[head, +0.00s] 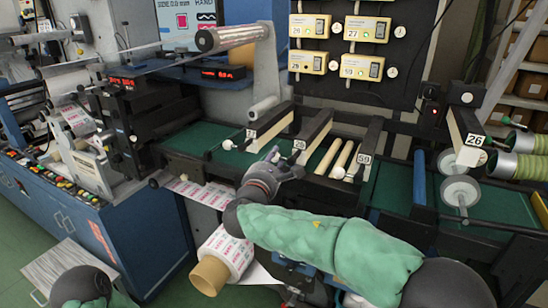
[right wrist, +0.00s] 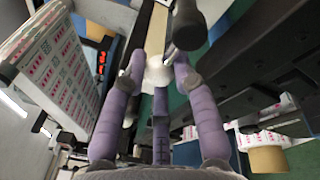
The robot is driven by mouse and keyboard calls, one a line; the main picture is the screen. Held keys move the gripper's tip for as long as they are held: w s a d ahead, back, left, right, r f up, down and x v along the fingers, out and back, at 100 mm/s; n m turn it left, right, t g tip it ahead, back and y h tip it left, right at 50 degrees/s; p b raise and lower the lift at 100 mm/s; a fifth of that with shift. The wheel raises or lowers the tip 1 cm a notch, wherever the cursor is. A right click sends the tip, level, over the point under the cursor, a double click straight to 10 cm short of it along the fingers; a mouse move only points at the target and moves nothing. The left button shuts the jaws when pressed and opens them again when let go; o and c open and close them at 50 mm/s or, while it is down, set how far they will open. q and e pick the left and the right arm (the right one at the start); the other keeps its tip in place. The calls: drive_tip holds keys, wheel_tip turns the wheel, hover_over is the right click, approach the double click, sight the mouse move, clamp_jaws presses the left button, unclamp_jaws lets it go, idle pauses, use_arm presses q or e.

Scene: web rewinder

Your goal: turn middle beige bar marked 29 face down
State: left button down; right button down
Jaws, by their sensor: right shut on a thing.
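The middle beige bar (head: 316,135) lies across the green bed in the head view. Its end label is small and looks like 29, but I cannot read it surely. A dark strip runs along its top and a beige side shows. My right gripper (head: 287,163) is at the near end of this bar. In the right wrist view, the purple fingers of my right gripper (right wrist: 158,82) are closed around a pale end piece, with a beige length of the bar (right wrist: 151,35) running away beyond it. The fingers hide part of that end. My left gripper is out of view.
Similar bars stand left (head: 270,129) and right (head: 368,147) of the middle one. Two cream rods (head: 336,156) lie between the middle and right bars. A printed roll (head: 228,255) hangs below the bed. A post with two discs (head: 461,188) stands farther right.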

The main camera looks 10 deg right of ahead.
drive_tip(key=shift+a+f, duration=0.1)
drive_tip(key=shift+f, duration=0.2)
drive_tip(key=c, duration=1)
unclamp_jaws()
drive_tip(key=shift+r, duration=0.1)
drive_tip(key=v, duration=1.2)
